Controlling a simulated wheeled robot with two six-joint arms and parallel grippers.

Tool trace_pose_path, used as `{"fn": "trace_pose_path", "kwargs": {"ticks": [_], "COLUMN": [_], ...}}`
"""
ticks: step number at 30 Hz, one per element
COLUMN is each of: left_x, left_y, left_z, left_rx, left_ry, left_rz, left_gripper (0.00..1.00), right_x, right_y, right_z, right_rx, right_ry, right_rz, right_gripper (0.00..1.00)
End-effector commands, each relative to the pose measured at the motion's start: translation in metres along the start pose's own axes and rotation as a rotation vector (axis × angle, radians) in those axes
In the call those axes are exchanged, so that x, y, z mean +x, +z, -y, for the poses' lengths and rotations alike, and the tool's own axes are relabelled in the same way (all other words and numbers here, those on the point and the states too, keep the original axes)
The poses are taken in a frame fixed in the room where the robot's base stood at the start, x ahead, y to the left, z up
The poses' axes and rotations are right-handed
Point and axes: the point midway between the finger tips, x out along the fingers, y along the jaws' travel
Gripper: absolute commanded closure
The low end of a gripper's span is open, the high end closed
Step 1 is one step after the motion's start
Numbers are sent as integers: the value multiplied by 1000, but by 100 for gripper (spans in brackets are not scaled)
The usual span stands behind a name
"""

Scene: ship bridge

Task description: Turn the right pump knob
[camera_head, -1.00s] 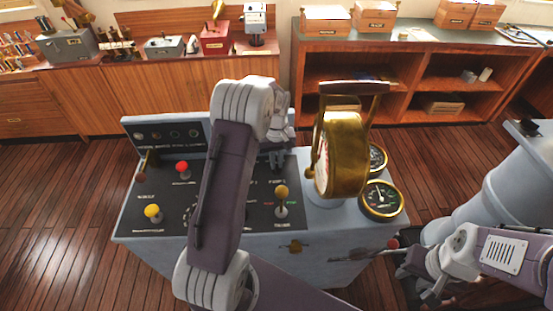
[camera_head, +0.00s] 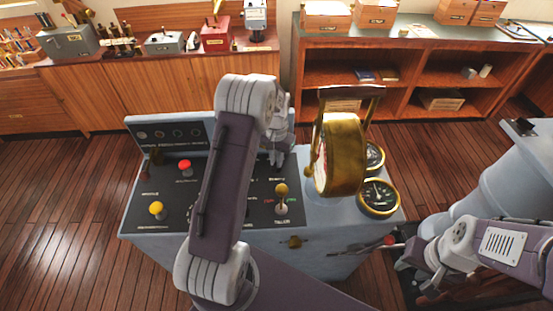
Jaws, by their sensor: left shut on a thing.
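The right pump knob is hidden at the tips of my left gripper (camera_head: 277,160), so I cannot see how far it is turned. My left gripper reaches down to the upper right of the black control panel (camera_head: 262,213) on the grey-blue console. Its fingers are shut, low over the panel. My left arm crosses in front and covers the middle of the panel. My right gripper (camera_head: 412,275) is low at the right, beside the console and apart from the panel; its jaw opening is unclear.
A brass telegraph (camera_head: 342,155) with a dark handle stands close right of my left gripper. Brass-rimmed gauges (camera_head: 379,196) lie right of it. Red (camera_head: 185,165) and yellow (camera_head: 157,208) knobs are at left.

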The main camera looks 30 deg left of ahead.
Motion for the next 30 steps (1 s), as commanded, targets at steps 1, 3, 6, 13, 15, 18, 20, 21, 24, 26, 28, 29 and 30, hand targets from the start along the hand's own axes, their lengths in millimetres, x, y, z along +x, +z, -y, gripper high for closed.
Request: {"fn": "trace_pose_path", "kwargs": {"ticks": [1,3,6,13,15,18,20,21,24,26,28,29,30], "left_x": [-2,-2,-2,-2,-2,-2,-1,-1,-1,-1,-1,-3,-7], "left_y": [-2,-2,-2,-2,-2,-2,-2,-2,-1,-1,-1,-1,-1], "left_z": [0,0,0,0,0,0,0,0,0,0,0,0,0], "left_rx": [7,16,24,27,26,26,26,26,25,25,24,24,24], "left_ry": [-1,-1,-2,-2,-2,-2,-2,-1,-1,-1,-1,-1,-1], "left_rz": [-6,-6,-6,-7,-7,-7,-6,-5,-4,-3,-3,-4,-5], "left_gripper": [100,100,100,100,100,74,66,66,66,66,66,66,66], "right_x": [-1,-1,-1,-1,-1,-1,-1,-1,-1,-1,-1,0,1], "right_y": [0,0,0,0,0,0,0,0,0,0,0,0,0], "right_z": [0,0,0,0,0,0,0,0,0,0,0,0,0], "right_rx": [0,0,0,0,0,0,0,0,0,0,0,0,0], "right_ry": [0,0,0,0,0,0,0,0,0,0,0,0,0], "right_rz": [0,0,0,0,0,0,0,0,0,0,0,0,0], "right_gripper": [64,64,64,64,64,64,64,64,64,64,64,64,64]}}
